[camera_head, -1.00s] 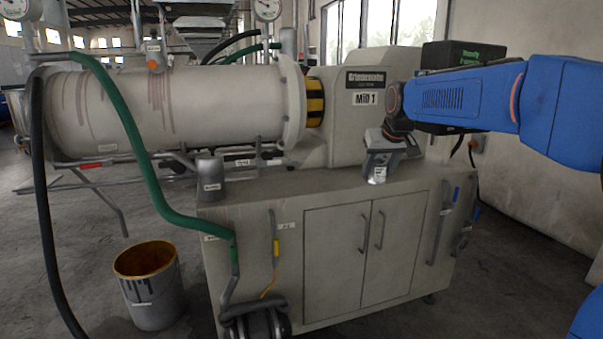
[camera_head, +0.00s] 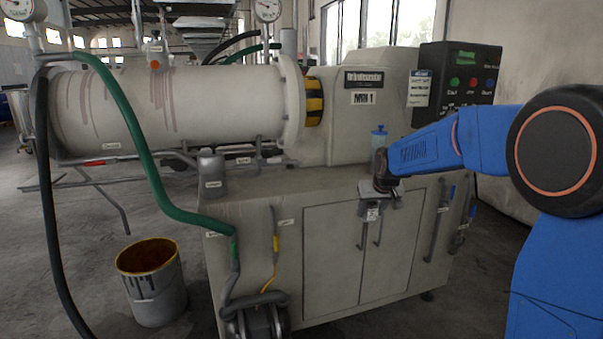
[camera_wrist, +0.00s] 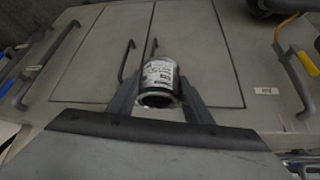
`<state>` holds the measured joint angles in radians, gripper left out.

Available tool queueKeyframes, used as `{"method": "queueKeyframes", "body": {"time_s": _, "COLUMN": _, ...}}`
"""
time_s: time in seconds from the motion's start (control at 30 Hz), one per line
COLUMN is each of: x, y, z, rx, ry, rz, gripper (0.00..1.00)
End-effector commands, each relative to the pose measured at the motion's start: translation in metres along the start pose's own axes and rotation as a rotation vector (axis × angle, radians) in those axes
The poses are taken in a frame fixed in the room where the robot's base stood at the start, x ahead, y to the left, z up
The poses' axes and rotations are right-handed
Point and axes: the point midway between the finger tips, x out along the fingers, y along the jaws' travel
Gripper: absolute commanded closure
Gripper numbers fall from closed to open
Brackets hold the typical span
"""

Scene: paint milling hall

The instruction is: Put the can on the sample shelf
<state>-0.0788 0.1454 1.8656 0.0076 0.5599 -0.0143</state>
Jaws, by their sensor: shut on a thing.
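My gripper (camera_head: 373,204) is in front of the grey cabinet doors, just below the cabinet's top edge. It is shut on a small can (camera_wrist: 158,82), silver with a white printed label, whose open-looking round end faces the wrist camera. In the wrist view the two fingers hold the can from both sides. In the head view the can (camera_head: 372,215) is small and partly hidden by my gripper. I cannot make out a sample shelf in these frames.
The mill cabinet (camera_head: 330,240) has two doors with handles. A bottle with a blue cap (camera_head: 379,140) stands on its top. A grey cup (camera_head: 211,175) stands at the top's left. A paint-stained bucket (camera_head: 152,280) is on the floor. A control box (camera_head: 465,80) stands behind my arm.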

Motion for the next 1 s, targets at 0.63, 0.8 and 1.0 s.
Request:
{"method": "queueKeyframes", "body": {"time_s": 0.63, "x": 0.246, "y": 0.033, "z": 0.166, "rx": 0.043, "ry": -0.008, "rz": 0.028, "gripper": 0.77}}
{"method": "queueKeyframes", "body": {"time_s": 0.8, "x": 0.287, "y": 0.04, "z": 0.222, "rx": 0.054, "ry": -0.008, "rz": 0.035, "gripper": 0.77}}
{"method": "queueKeyframes", "body": {"time_s": 1.0, "x": 0.32, "y": 0.046, "z": 0.283, "rx": 0.065, "ry": -0.007, "rz": 0.041, "gripper": 0.77}}
